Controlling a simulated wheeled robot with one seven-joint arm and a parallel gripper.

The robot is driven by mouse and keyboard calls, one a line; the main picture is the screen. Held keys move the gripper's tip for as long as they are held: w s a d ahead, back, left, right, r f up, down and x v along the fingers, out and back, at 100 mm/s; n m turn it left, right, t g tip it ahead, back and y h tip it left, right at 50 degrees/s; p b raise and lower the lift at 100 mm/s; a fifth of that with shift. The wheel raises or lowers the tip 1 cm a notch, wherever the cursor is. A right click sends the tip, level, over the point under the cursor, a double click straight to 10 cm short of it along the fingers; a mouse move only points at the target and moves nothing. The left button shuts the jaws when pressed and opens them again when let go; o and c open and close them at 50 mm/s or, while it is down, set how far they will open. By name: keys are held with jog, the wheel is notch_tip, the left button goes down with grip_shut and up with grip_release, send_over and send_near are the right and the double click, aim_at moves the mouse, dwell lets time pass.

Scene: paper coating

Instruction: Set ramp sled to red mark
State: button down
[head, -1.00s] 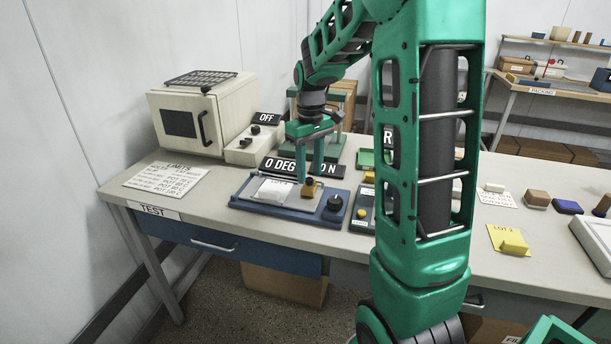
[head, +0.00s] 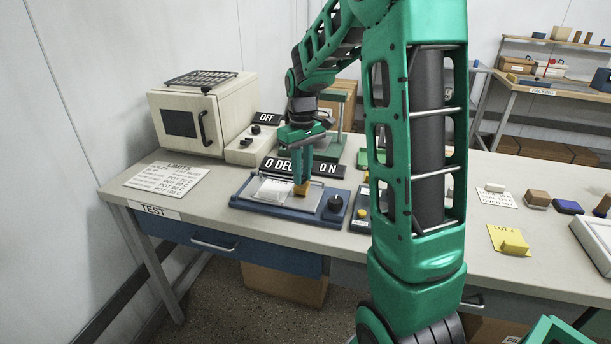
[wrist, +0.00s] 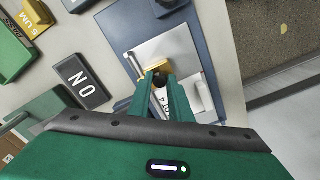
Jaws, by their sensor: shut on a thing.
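The ramp sled, a small brass-yellow block (head: 301,189), is on the silver plate of the blue tester (head: 243,205). In the wrist view the sled (wrist: 157,67) shows a dark round top between my fingertips. My gripper (head: 302,179) points down and is shut on the sled. I cannot make out a red mark; my fingers hide part of the plate.
A sign reading 0 DEG (head: 284,168) and an ON sign (head: 327,169) stand behind the tester. A cream oven (head: 190,115) is at the back left. A dark control box (head: 361,208) sits close to the tester's right.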

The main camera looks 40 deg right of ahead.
jog(key=w+a, duration=0.1)
jog(key=w, duration=0.1)
jog(key=w+a, duration=0.2)
jog(key=shift+w+a, duration=0.2)
jog(key=c, duration=1.6)
grip_release()
jog(key=shift+r, duration=0.1)
notch_tip(320, 180, up, 11)
jog(key=shift+f, duration=0.2)
